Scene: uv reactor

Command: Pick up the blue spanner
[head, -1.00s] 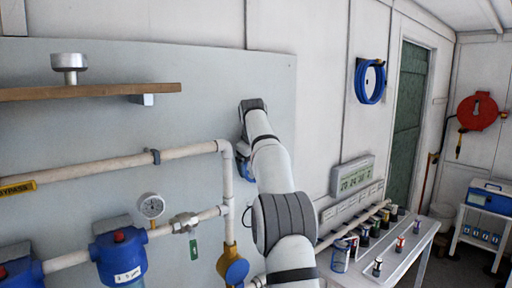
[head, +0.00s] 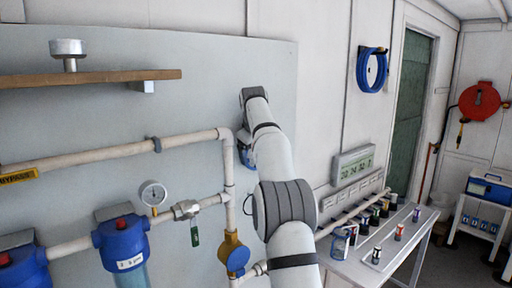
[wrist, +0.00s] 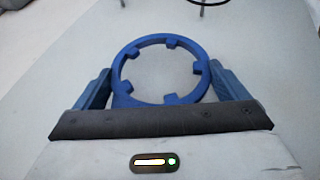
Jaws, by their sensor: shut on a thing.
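The blue spanner (wrist: 119,75) is a ring with several inward lugs, seen in the wrist view. It sits between the two blue fingers of my gripper (wrist: 163,72), which is shut on it. The spanner's ring faces the camera, and its lower part is hidden behind the dark edge of my gripper. In the head view, my gripper (head: 246,156) is by the grey wall panel, right of the upper pipe. There my arm hides most of it, and I cannot tell spanner from fingers.
A grey panel (head: 200,85) carries white pipes (head: 185,146), a gauge (head: 153,193), blue filter housings (head: 122,242) and a wooden shelf (head: 95,78). A yellow-and-blue valve (head: 234,254) is below my gripper. A bench (head: 400,245) with several small cans stands at right.

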